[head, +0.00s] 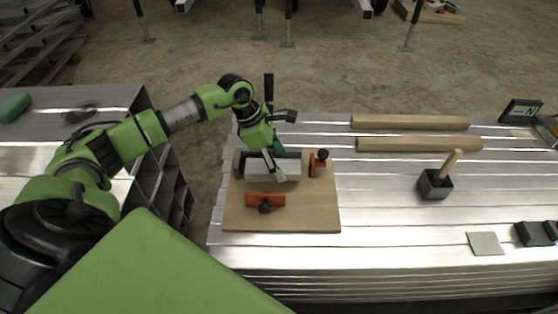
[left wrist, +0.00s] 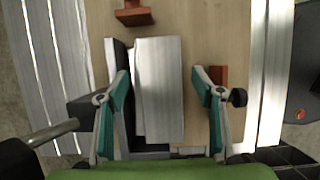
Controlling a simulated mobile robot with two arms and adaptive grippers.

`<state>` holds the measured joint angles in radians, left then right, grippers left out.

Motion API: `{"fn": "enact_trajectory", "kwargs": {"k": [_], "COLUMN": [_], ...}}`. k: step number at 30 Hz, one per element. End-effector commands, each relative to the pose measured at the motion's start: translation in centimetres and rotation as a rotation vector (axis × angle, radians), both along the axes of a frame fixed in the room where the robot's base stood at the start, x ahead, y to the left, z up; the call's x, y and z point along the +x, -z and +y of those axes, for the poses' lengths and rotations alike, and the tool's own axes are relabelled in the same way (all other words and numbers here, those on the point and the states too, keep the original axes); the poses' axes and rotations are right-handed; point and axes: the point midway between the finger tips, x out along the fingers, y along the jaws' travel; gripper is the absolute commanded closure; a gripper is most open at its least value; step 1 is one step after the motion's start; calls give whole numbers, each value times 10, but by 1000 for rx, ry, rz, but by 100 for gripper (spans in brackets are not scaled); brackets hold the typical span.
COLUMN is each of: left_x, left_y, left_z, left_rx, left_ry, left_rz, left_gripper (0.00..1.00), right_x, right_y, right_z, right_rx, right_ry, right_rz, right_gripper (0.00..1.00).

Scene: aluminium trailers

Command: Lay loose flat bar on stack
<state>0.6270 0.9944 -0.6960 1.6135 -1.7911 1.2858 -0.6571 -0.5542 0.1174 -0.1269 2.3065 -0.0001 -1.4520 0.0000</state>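A pale metal flat bar (head: 256,170) lies on top of a stack on the wooden board. In the left wrist view the top bar (left wrist: 160,105) sits slightly askew, with the edge of a lower bar (left wrist: 136,100) showing on its left. My left gripper (head: 273,166) is over the stack. In the left wrist view its fingers (left wrist: 160,78) stand apart on both sides of the bar, with visible gaps, so it is open and empty. How high the fingertips are is hard to tell. My right gripper is in neither view.
The board (head: 300,217) carries a dark fence (head: 240,160) and two orange stops, one in front (head: 265,200) and one at right (head: 318,160). Wooden beams (head: 420,144), a mallet-like tool in a dark block (head: 435,187) and a grey plate (head: 485,243) lie further right.

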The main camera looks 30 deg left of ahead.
Motion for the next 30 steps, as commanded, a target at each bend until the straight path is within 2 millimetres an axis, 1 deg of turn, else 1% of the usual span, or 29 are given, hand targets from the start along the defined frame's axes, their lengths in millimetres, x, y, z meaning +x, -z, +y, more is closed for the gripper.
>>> {"fn": "enact_trajectory", "kwargs": {"k": [6, 8, 10, 14, 18, 22, 27, 30], "left_x": [-2, -2, -3, -7, -13, -18, -23, -24], "left_y": [2, -1, -9, -30, -59, -83, -103, -109], "left_z": [1, 2, 5, 12, 23, 31, 37, 39], "left_rx": [2, 2, 3, 4, 4, 3, 1, 1], "left_ry": [0, 0, 0, -1, 0, -1, 0, 0], "left_rz": [5, 4, 2, -1, -1, -1, 1, 1], "left_gripper": [39, 39, 39, 39, 39, 39, 39, 39], "right_x": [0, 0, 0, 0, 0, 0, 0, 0], "right_y": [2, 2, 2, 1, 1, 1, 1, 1], "right_z": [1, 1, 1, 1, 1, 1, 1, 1], "right_rx": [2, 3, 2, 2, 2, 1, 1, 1], "right_ry": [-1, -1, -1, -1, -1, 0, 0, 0], "right_rz": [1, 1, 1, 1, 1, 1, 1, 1], "right_gripper": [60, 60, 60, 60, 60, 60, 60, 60]}}
